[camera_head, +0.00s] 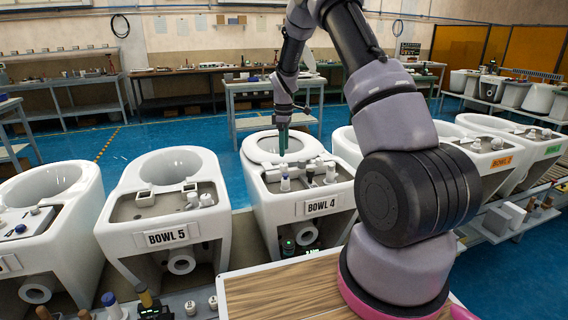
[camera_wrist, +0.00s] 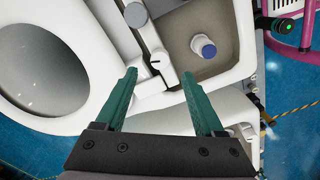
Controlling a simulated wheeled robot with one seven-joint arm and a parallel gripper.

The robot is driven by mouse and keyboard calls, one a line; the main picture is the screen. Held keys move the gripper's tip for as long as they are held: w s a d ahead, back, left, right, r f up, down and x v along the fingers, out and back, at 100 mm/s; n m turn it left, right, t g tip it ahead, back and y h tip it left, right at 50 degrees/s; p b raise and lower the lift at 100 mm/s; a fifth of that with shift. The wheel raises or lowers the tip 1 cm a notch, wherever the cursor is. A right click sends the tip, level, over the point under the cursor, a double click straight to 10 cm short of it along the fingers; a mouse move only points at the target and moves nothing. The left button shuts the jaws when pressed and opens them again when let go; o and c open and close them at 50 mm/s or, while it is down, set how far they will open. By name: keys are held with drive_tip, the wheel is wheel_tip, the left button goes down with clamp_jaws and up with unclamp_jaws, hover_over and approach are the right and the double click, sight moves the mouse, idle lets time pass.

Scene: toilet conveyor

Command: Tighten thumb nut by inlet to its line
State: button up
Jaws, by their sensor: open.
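My gripper (camera_head: 283,141) points down over the back part of the toilet labelled Bowl 4 (camera_head: 262,198). In the wrist view my gripper (camera_wrist: 159,74) has its two green fingers spread wide with nothing between them. Just past the fingertips is a white fitting with a short dark line (camera_wrist: 155,60). I cannot tell for sure which of these is the thumb nut or the inlet. A white cylinder with a blue top (camera_wrist: 203,47) stands in the grey recess to the right.
Bowl 5 (camera_head: 162,215) stands to the left, with more toilets on both sides. A wooden board (camera_head: 285,291) lies in front. The open seat ring (camera_head: 275,147) lies behind the fittings. A pink frame (camera_wrist: 300,38) shows at the upper right of the wrist view.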

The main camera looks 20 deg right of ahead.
sight(284, 164)
wheel_tip(284, 164, down, 7)
drive_tip(key=shift+r, duration=0.1)
idle(0.3)
clamp_jaws()
